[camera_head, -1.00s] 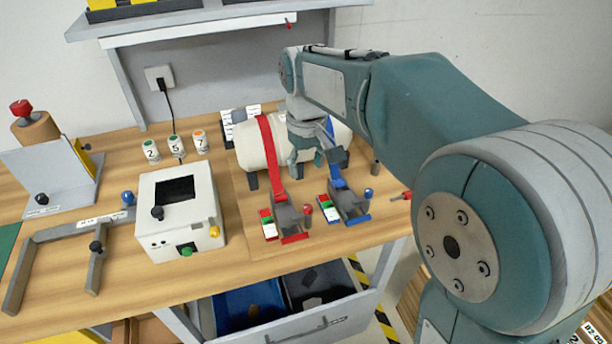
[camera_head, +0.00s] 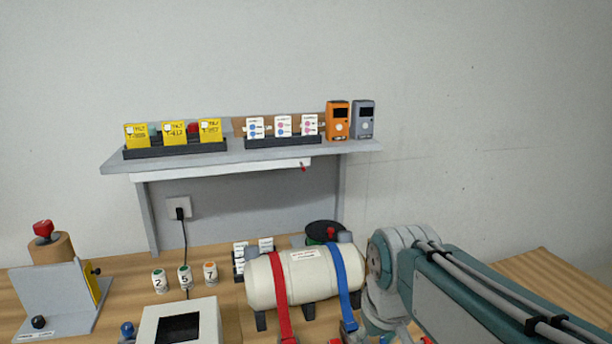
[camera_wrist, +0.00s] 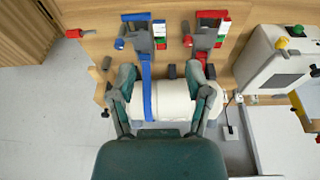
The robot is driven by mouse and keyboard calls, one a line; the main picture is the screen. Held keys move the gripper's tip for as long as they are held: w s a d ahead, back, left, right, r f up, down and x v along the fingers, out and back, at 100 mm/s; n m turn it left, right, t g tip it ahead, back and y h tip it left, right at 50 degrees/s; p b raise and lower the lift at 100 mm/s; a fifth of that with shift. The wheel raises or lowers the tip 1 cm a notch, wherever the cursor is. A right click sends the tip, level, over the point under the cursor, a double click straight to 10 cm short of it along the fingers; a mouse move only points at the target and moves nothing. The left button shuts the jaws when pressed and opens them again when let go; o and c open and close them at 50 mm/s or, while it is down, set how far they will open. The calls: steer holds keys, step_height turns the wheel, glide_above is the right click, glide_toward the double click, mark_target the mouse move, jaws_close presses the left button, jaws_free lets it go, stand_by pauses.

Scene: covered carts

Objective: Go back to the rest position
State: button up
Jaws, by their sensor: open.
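My gripper (camera_wrist: 166,76) shows in the wrist view with its two fingers spread wide and nothing between the tips. It is over the cream tank (camera_wrist: 174,102), with the blue strap (camera_wrist: 147,90) behind the space between the fingers. In the head view my arm comes in from the lower right, beside the right end of the tank (camera_head: 312,274); the gripper itself is not visible there. The tank lies on the bench under the red strap (camera_head: 281,295) and the blue strap (camera_head: 342,280). I cannot tell the height of the fingers above it.
The shelf (camera_head: 250,153) above the bench holds yellow cards, white cards and two handheld devices. A white box (camera_head: 205,312), several numbered canisters (camera_head: 184,277) and a grey bracket (camera_head: 50,292) stand on the bench. The air above the shelf is clear.

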steer(key=s+d+f+m+t, duration=0.2)
steer(key=s+d, duration=0.3)
steer(key=s, duration=0.5)
steer(key=shift+s+f+m+t, duration=0.2)
steer(key=shift+f+m+t, duration=0.2)
steer(key=shift+f+m, duration=0.1)
